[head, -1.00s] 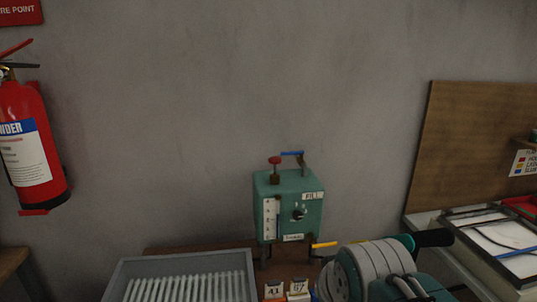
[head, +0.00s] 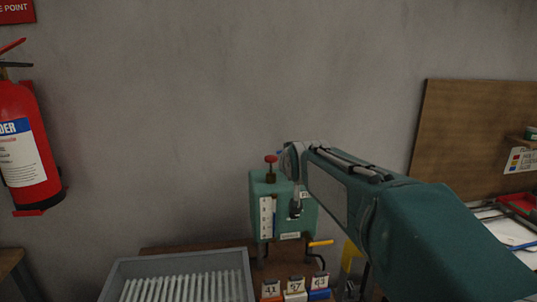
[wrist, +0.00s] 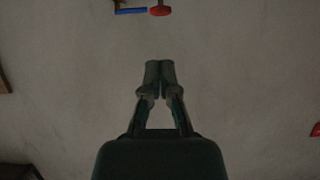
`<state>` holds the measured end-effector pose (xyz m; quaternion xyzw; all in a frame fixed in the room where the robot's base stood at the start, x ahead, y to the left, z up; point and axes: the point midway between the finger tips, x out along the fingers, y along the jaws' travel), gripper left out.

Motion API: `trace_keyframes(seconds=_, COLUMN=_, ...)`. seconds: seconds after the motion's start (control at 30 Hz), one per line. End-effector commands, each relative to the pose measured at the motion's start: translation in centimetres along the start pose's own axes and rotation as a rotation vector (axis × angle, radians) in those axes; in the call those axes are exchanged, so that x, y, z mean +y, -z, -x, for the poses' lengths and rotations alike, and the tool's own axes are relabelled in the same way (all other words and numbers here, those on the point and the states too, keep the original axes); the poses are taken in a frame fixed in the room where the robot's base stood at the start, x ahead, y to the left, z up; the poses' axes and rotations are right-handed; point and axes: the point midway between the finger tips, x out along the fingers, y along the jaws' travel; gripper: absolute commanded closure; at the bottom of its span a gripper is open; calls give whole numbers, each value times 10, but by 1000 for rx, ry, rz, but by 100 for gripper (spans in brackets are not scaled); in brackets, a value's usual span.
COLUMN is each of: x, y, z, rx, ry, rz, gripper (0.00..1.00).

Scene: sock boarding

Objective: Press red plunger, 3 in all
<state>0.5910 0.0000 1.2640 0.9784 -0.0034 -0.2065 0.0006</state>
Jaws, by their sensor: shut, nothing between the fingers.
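A red plunger (head: 271,159) stands upright on top of a green box (head: 262,186) by the wall. In the wrist view the plunger's red head (wrist: 160,10) shows at the top edge, beside a blue lever (wrist: 131,11). My gripper (wrist: 160,68) is shut and empty, its fingertips together. In the wrist view it is apart from the plunger, which lies beyond the tips towards the top of the picture. In the head view my arm covers the right part of the box and most of the blue lever, and I cannot make out the fingertips.
A grey ribbed tray (head: 248,275) lies at front left. Numbered coloured blocks (head: 295,291) sit below the box, near a yellow-handled crank (head: 320,243). A fire extinguisher (head: 28,165) hangs at far left. A wooden board (head: 470,125) stands at right.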

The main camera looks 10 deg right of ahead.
Motion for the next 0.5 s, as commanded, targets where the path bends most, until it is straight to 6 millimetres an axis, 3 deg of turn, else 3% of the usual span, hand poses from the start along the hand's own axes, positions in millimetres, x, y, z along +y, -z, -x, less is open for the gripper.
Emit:
trace_keyframes(seconds=0.23, x=-2, y=33, z=-48, rx=117, ry=4, rz=0, gripper=100)
trace_keyframes(seconds=0.5, x=-2, y=47, z=-65, rx=172, ry=7, rz=1, gripper=100)
